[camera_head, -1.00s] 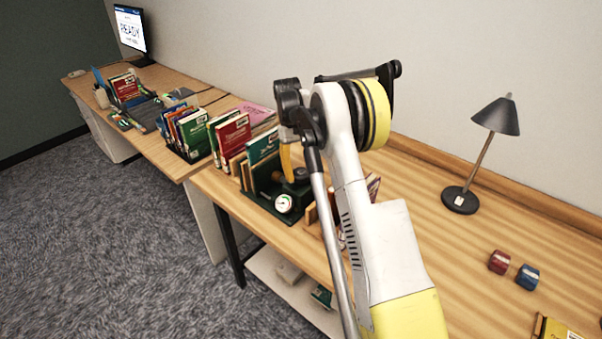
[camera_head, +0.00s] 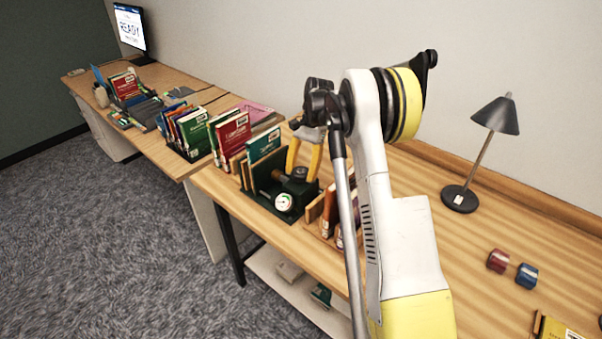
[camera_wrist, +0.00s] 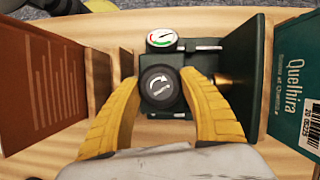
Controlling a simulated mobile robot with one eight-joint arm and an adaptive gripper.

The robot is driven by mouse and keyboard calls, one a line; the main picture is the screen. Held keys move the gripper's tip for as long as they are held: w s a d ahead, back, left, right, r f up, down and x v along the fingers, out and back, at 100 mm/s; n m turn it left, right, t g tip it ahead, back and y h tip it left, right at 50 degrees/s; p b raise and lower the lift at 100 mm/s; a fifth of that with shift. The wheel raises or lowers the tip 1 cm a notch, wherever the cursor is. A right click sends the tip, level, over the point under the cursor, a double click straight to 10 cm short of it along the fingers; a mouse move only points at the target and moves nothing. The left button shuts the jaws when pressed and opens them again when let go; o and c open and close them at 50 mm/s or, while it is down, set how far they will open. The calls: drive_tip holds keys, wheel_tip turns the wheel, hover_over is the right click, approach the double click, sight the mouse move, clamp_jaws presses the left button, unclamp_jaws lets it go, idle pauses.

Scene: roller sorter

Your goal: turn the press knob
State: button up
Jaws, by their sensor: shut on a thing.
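The press knob (camera_wrist: 161,87) is a round black knob with a white curved arrow on top, seen from above in the wrist view. The yellow fingers of my gripper (camera_wrist: 162,82) are shut on it, one on each side. In the head view my gripper (camera_head: 303,158) reaches down over the knob (camera_head: 299,175). The knob belongs to a dark green press (camera_head: 265,198). A round gauge (camera_wrist: 161,38) with a white, green and red face sits beside the knob; it also shows in the head view (camera_head: 283,202).
Upright books stand close on both sides: a brown one (camera_wrist: 40,90) and a teal one (camera_wrist: 297,80) in the wrist view. A black lamp (camera_head: 460,199) and red (camera_head: 498,261) and blue (camera_head: 527,276) small items are at right.

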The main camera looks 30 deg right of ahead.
drive_tip(key=m+t, duration=0.1)
drive_tip(key=m, duration=0.1)
drive_tip(key=m+t, duration=0.1)
drive_tip(key=m, duration=0.2)
drive_tip(key=shift+s+m+y, duration=0.1)
drive_tip(key=shift+m+y, duration=0.2)
drive_tip(key=m+t, duration=0.2)
drive_tip(key=m, duration=0.3)
drive_tip(key=shift+b, duration=0.4)
drive_tip(key=m+t+h, duration=0.1)
drive_tip(key=m, duration=0.2)
drive_tip(key=m+h, duration=0.1)
drive_tip(key=m, duration=0.1)
drive_tip(key=shift+m+t, duration=0.4)
drive_tip(key=m+h, duration=0.1)
drive_tip(key=m, duration=0.1)
drive_tip(key=m+h, duration=0.1)
drive_tip(key=m, duration=0.2)
drive_tip(key=shift+m+t+b, duration=0.3)
drive_tip(key=shift+t+b, duration=0.1)
drive_tip(key=o, duration=1.2)
